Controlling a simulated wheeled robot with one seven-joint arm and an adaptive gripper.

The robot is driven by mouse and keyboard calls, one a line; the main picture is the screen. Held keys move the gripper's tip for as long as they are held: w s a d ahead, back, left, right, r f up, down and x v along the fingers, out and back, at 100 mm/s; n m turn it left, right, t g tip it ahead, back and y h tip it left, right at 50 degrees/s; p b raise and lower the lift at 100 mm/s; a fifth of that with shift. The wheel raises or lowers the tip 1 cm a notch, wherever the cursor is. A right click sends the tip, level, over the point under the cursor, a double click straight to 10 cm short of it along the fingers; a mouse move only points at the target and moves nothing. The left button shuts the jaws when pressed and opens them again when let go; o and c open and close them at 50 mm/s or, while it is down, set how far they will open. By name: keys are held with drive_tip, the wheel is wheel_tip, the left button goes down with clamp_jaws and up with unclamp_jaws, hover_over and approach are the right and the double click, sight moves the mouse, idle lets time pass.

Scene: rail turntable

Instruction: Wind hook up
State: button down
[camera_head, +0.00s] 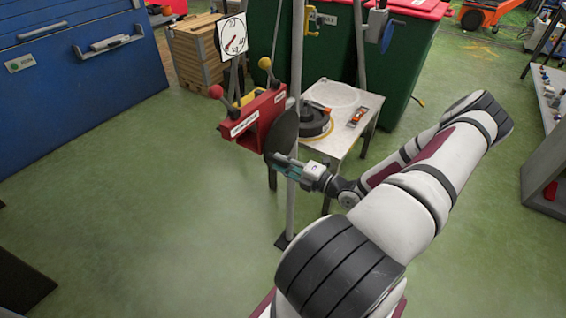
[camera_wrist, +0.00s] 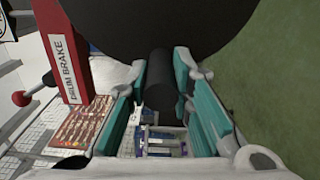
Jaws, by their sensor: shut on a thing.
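A large black disc (camera_head: 284,130), seen nearly edge-on in the head view, stands at the right side of a red box (camera_head: 252,118). The disc fills the top of the wrist view (camera_wrist: 170,25). A black cylindrical handle (camera_wrist: 160,78) projects from it. My gripper (camera_head: 283,163) is shut on this handle, which lies between its teal fingers in the wrist view (camera_wrist: 162,90). The fingers largely hide the handle in the head view. I cannot clearly make out the hook.
Red-ball (camera_head: 215,91) and yellow-ball (camera_head: 265,63) levers rise from the red box. Its red panel (camera_wrist: 68,50) reads "DRUM BRAKE". A white dial (camera_head: 232,36) stands above. A grey post (camera_head: 292,200) is close to my gripper. A white table (camera_head: 345,98) stands behind. Green floor lies open left.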

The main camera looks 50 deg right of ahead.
drive_tip(key=shift+r+m+p, duration=0.85)
drive_tip(key=shift+r+m, duration=0.05)
drive_tip(key=shift+r, duration=0.1)
drive_tip(key=shift+d, duration=0.1)
drive_tip(key=shift+r+m+p, duration=0.4)
drive_tip(key=shift+p, duration=0.05)
drive_tip(key=shift+w+d+r+m+p, duration=0.1)
drive_tip(key=shift+d+r+m+p, duration=0.1)
drive_tip(key=shift+r+m+p, duration=0.4)
drive_tip(key=shift+d+r+m+p, duration=0.25)
drive_tip(key=shift+m+p, duration=0.2)
drive_tip(key=shift+m, duration=0.35)
drive_tip(key=shift+r, duration=0.15)
drive_tip(key=shift+d+r+m+p, duration=0.25)
drive_tip(key=shift+r+m+p, duration=0.25)
drive_tip(key=shift+m, duration=0.2)
drive_tip(key=shift+d+r+m+p, duration=0.5)
drive_tip(key=shift+r+m+p, duration=0.1)
drive_tip(key=shift+m, duration=0.5)
